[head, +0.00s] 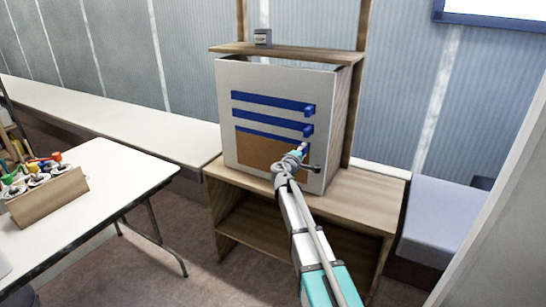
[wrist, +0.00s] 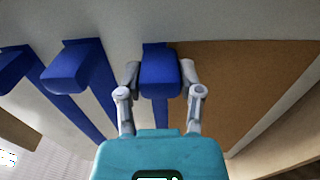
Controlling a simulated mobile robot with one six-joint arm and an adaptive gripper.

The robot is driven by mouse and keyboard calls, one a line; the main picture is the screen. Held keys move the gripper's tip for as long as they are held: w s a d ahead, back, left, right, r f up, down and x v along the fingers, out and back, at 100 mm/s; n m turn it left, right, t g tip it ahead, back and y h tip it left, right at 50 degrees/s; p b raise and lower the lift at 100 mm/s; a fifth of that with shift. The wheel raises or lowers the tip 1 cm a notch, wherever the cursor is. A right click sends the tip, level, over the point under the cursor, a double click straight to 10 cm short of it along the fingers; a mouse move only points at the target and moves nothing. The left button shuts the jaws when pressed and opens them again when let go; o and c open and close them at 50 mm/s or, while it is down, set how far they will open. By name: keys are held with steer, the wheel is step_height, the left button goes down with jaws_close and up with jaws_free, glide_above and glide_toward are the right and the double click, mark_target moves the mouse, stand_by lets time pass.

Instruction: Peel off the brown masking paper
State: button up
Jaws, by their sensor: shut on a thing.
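Brown masking paper (head: 258,152) covers the lower part of a pale upright panel (head: 270,80). In the wrist view the brown paper (wrist: 235,85) lies flat to the right of my gripper. A blue tape strip (head: 255,133) runs along the paper's top edge. The raised blue tab (wrist: 160,75) at its end sits between my fingers. My gripper (head: 300,149) is shut on this tab, at the panel's right side. Two more blue strips, an upper one (head: 265,99) and a middle one (head: 265,120), cross the panel above, each with a tab at its right end.
The panel fronts a box on a wooden stand (head: 350,195). A shelf (head: 290,50) above holds a small grey item (head: 262,37). A white table (head: 110,180) at left carries a wooden holder (head: 48,198) of colourful tools. A padded bench (head: 435,215) is at right.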

steer(key=shift+s+a, duration=0.2)
steer(key=shift+s, duration=0.1)
steer(key=shift+s+a, duration=0.2)
steer(key=shift+s, duration=0.05)
steer(key=shift+v, duration=0.75)
stand_by(0.4)
steer(key=v, duration=0.8)
stand_by(0.4)
